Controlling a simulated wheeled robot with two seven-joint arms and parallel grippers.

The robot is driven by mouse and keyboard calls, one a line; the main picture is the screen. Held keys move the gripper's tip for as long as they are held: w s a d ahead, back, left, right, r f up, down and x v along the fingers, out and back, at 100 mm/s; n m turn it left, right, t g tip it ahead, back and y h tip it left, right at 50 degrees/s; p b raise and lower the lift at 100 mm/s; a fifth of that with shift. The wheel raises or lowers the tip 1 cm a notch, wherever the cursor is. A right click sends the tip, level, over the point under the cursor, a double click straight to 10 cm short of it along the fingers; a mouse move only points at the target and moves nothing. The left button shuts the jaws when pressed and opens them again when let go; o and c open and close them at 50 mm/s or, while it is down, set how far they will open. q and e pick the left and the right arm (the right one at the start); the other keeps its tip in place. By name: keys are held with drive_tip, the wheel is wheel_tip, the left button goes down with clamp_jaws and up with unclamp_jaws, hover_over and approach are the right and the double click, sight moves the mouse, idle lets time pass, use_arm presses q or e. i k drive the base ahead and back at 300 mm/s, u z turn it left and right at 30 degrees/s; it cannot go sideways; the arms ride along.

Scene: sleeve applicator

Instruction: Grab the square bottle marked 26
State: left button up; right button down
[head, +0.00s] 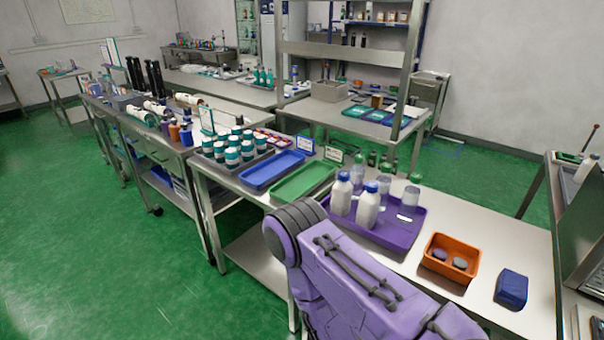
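Two white bottles with blue caps stand upright at the left end of a purple tray (403,232). One bottle (341,195) is farther left, and the other (367,209) stands just right of it and nearer. No number 26 can be read on any bottle, and I cannot tell which one is square. Several clear containers (411,196) stand behind and beside them on the tray. A purple link of my own arm covers the table's front edge below the tray. Neither gripper shows in the head view.
An orange bin (450,258) with dark round items and a blue box (511,288) lie right of the tray. A green tray (303,182), a blue tray (272,169) and a rack of teal-capped jars (232,153) are to the left. Bare tabletop shows at the right.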

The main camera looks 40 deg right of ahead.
sight(342, 191)
drive_tip(key=i, duration=0.9)
drive_tip(key=z, duration=2.35)
